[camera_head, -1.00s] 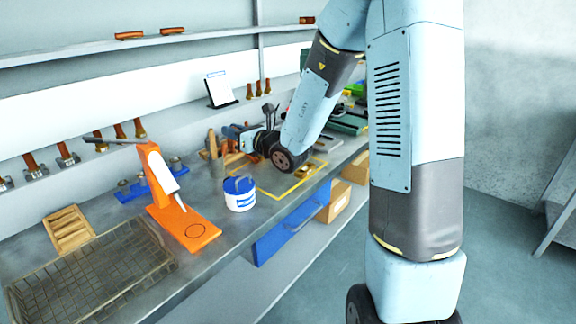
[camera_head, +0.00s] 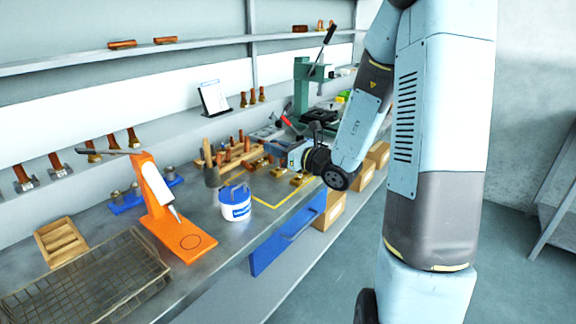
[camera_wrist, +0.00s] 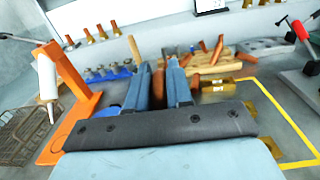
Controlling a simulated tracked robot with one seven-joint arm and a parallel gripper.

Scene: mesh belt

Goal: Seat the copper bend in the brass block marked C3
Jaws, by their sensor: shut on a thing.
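My gripper (camera_wrist: 159,72) is above the bench, with its two blue fingers a small gap apart. A brown copper-coloured piece (camera_wrist: 158,88) shows between them, mostly hidden; I take it for the copper bend. In the head view my gripper (camera_head: 290,155) is near the yellow-outlined area, its tips small and hard to make out. Brass blocks (camera_head: 301,180) lie by that outline; one also shows low at the right in the wrist view (camera_wrist: 296,147). No C3 mark is readable.
A white and blue tub (camera_head: 235,203), a mallet (camera_head: 211,176) and an orange stand (camera_head: 178,240) are left of my gripper. A wooden rack of copper pieces (camera_head: 240,158) is behind it. A green press (camera_head: 302,85) stands farther back. A wire basket (camera_head: 90,280) is front left.

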